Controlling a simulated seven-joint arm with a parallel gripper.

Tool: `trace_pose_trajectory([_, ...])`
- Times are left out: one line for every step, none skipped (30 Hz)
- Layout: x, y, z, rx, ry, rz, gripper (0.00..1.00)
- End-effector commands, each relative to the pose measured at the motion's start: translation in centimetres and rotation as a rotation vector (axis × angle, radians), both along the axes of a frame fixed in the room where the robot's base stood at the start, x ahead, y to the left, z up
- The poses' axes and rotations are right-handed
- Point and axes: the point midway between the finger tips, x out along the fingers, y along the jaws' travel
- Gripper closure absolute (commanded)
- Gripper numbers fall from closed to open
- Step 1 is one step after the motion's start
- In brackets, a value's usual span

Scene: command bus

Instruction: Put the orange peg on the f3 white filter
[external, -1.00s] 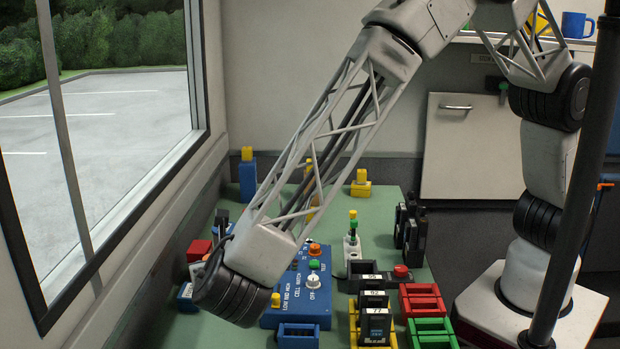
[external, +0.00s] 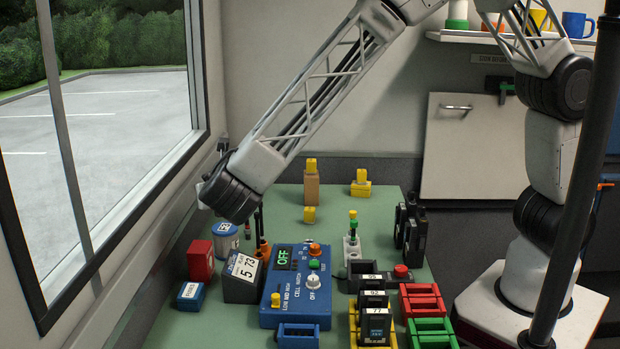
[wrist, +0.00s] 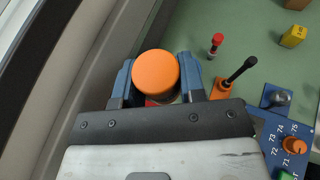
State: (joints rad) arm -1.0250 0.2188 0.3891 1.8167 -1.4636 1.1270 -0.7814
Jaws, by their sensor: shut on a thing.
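My gripper (wrist: 156,80) is shut on the orange peg (wrist: 155,72), which shows from above as a round orange top between the two blue fingers in the wrist view. In the external view my wrist is at the left, above the bench near the window, and the fingers and peg are hidden behind it. A round white canister with a blue rim (external: 225,239) stands on the bench below my wrist. I cannot read an f3 mark on it, so I cannot tell if it is the white filter. Bits of red and pale grey show under the peg.
A blue control panel (external: 296,310) is to the right. An upright black lever (wrist: 240,70) and a red-topped pin (wrist: 215,45) stand beside my gripper.

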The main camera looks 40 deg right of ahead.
Motion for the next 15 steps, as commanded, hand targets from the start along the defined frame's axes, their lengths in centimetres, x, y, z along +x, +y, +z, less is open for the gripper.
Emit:
trace_pose_trajectory([0.9, -0.9, 0.4, -0.001, -0.001, -0.001, 0.86])
trace_pose_trajectory([1.4, -1.3, 0.6, -0.001, -0.002, -0.001, 0.86])
trace_pose_trajectory([1.9, -1.9, 0.9, -0.002, -0.002, -0.001, 0.86])
trace_pose_trajectory([2.3, -2.2, 1.0, -0.003, -0.002, 0.001, 0.86])
trace_pose_trajectory([2.6, -2.5, 1.1, -0.004, -0.002, 0.001, 0.86])
trace_pose_trajectory([3.0, -2.9, 1.3, -0.003, -0.002, 0.002, 0.86])
trace_pose_trajectory([3.2, -3.2, 1.4, -0.004, -0.002, 0.002, 0.86])
trace_pose_trajectory([3.5, -3.4, 1.5, -0.005, -0.002, 0.003, 0.86])
trace_pose_trajectory([3.7, -3.7, 1.6, -0.006, -0.002, 0.004, 0.86])
trace_pose_trajectory([3.8, -3.8, 1.6, -0.006, -0.003, 0.004, 0.86])
trace_pose_trajectory([3.9, -3.9, 1.7, -0.006, -0.003, 0.004, 0.86])
trace_pose_trajectory([4.0, -4.0, 1.7, -0.006, -0.003, 0.004, 0.86])
trace_pose_trajectory([4.1, -4.1, 1.8, -0.007, -0.003, 0.005, 0.86])
trace_pose_trajectory([4.1, -4.2, 1.8, -0.007, -0.003, 0.005, 0.86])
trace_pose_trajectory([4.2, -4.2, 1.8, -0.007, -0.003, 0.005, 0.86])
